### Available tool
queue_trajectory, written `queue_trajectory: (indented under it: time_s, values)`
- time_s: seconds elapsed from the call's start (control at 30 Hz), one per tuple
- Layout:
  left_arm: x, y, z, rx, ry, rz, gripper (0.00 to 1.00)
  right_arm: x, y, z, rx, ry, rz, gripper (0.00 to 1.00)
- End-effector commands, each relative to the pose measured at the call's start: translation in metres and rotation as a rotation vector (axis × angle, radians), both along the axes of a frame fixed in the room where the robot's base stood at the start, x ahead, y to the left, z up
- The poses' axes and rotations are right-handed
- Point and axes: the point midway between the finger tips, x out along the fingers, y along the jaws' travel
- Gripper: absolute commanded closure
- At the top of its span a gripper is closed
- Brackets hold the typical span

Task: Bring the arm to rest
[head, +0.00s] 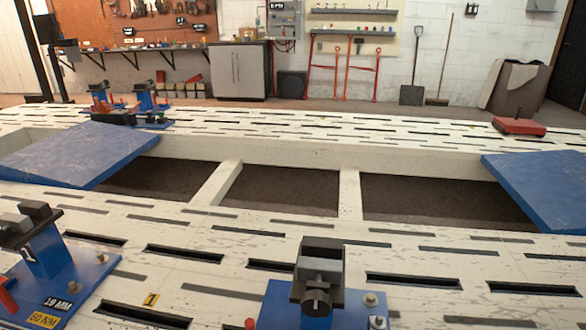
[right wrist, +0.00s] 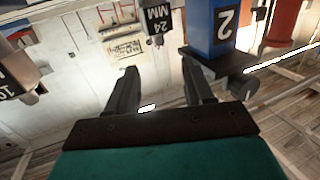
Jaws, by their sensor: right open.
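My right gripper (right wrist: 158,75) shows in the right wrist view, with its two dark fingers spread apart and nothing held between them. A blue post (right wrist: 214,28) marked 2, with a dark base plate, shows just beyond the right-hand finger; I cannot tell whether they touch. Neither gripper is in the head view, and my left gripper shows in no view. The white slotted frame bench (head: 300,232) fills the lower part of the head view.
Blue clamp stands (head: 45,255) and a dark-jawed clamp (head: 318,275) rise from the bench's near side. Blue plates (head: 85,155) and (head: 540,185) lie at both sides. A red item (head: 519,126) lies far right. Dark open bays (head: 285,190) lie between the beams.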

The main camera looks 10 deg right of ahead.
Motion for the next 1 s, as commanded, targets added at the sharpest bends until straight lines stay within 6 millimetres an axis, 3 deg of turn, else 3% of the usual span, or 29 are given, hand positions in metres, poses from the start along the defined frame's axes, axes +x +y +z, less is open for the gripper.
queue_trajectory:
  time_s: [0.27, 0.47, 1.0]
  values:
    - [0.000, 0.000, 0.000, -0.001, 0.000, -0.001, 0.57, 0.006, 0.017, 0.009, -0.039, 0.272, -0.016, 0.48]
    - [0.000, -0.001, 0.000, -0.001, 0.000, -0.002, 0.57, -0.010, 0.030, 0.022, -0.071, 0.502, -0.019, 0.48]
    - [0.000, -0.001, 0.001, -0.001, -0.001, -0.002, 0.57, -0.110, 0.052, 0.085, -0.149, 1.033, 0.026, 0.48]
